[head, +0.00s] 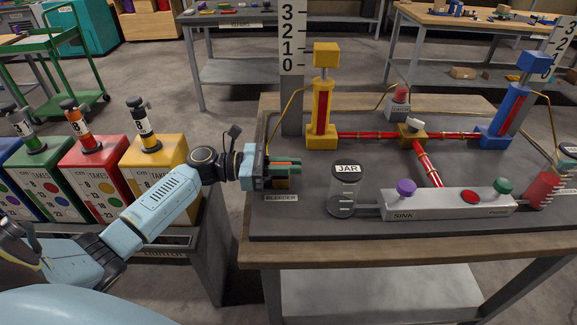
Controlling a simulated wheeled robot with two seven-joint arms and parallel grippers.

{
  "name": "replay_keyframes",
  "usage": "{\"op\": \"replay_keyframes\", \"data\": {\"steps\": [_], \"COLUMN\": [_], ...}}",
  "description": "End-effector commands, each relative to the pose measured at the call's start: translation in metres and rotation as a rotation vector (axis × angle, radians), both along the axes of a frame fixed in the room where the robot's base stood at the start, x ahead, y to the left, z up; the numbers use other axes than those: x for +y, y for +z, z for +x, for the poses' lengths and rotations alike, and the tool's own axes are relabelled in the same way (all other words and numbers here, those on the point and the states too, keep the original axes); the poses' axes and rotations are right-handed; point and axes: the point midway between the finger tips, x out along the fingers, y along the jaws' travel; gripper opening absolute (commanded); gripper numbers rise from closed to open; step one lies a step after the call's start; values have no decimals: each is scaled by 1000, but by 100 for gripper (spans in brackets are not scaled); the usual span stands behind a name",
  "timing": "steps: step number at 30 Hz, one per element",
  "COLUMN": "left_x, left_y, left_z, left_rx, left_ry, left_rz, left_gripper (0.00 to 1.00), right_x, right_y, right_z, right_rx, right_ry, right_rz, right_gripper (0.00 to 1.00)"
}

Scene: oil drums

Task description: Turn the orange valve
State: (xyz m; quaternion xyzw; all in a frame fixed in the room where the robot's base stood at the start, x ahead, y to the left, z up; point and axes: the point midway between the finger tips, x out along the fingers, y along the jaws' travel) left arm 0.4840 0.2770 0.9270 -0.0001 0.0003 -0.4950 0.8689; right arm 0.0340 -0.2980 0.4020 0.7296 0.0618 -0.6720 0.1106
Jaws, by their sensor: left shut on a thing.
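My left gripper (284,170) reaches in from the left over the left edge of the workbench. It is shut at the fitting behind the BLEEDER label (281,197). The orange valve is mostly hidden by the fingers; only small coloured bits show around them, so its handle angle cannot be told. A thin brass pipe rises behind the gripper to the yellow column (322,115). My right gripper is not in view.
On the bench (310,249) stand a clear jar (344,200), a grey sink block (440,206) with coloured knobs, red pipes (367,135) and a blue column (507,112). Red (95,178) and yellow (155,168) drums stand left, near my forearm.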

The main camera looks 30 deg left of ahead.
Motion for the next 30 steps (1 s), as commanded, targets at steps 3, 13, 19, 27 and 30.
{"op": "replay_keyframes", "data": {"steps": [3, 13, 19, 27, 30], "left_x": [-1, -1, 0, 23, 42], "left_y": [0, 0, 0, -1, -1], "left_z": [0, 0, 0, -14, -25], "left_rx": [0, -1, -1, 2, 2], "left_ry": [-3, -2, -1, 2, 2], "left_rz": [-1, -1, -1, 2, 2], "left_gripper": [0, 33, 33, 33, 33], "right_x": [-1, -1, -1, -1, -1], "right_y": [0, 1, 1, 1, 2], "right_z": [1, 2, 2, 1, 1], "right_rx": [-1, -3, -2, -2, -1], "right_ry": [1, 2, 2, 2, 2], "right_rz": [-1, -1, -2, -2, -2], "right_gripper": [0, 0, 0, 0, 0]}}
